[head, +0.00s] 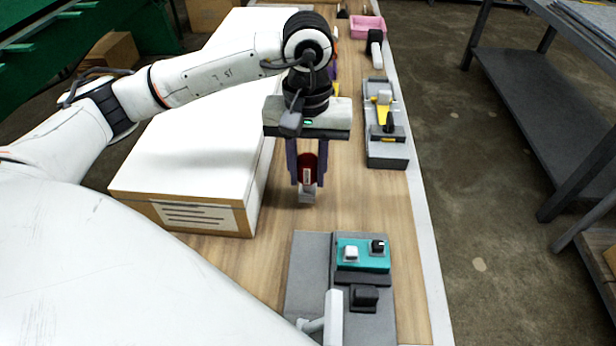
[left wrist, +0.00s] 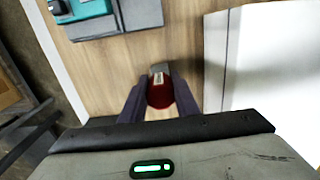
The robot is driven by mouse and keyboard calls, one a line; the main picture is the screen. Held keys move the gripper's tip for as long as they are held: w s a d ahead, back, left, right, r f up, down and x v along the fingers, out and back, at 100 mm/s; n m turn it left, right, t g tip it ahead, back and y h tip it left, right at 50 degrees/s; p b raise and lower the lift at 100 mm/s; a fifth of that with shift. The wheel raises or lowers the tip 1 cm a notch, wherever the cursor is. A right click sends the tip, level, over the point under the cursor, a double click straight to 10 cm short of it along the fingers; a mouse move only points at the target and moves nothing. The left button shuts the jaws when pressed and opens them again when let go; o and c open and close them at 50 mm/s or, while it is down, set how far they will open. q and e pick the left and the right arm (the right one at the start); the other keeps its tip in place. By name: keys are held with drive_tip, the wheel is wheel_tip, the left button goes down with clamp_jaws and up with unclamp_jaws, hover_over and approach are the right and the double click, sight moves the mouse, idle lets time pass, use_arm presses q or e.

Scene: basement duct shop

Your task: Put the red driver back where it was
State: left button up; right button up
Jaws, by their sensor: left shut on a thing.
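The red driver (head: 308,169) is between the fingers of my left gripper (head: 306,180), which is shut on it. A pale label shows on its red body, and a grey end points down toward the wooden bench (head: 262,272). I cannot tell whether that end touches the wood. In the left wrist view the red driver (left wrist: 160,95) sits between the two dark fingers of the left gripper (left wrist: 160,92), over bare wood. My right gripper is not in view. No place marked for the driver is clear to see.
A large white box (head: 200,130) stands close left of the gripper. A grey mat (head: 308,262) with a teal switch block (head: 362,256) lies nearer. A grey tray (head: 387,152) with a yellow tool (head: 383,108) is right. A pink bin (head: 368,27) stands far back.

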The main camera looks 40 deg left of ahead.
use_arm(q)
drive_tip(key=shift+f, duration=1.15)
drive_tip(key=shift+f, duration=0.25)
drive_tip(key=o, duration=1)
drive_tip(key=shift+o, duration=0.2)
drive_tip(key=shift+r, duration=0.1)
wheel_tip(320, 180, up, 12)
drive_tip(key=shift+r, duration=0.15)
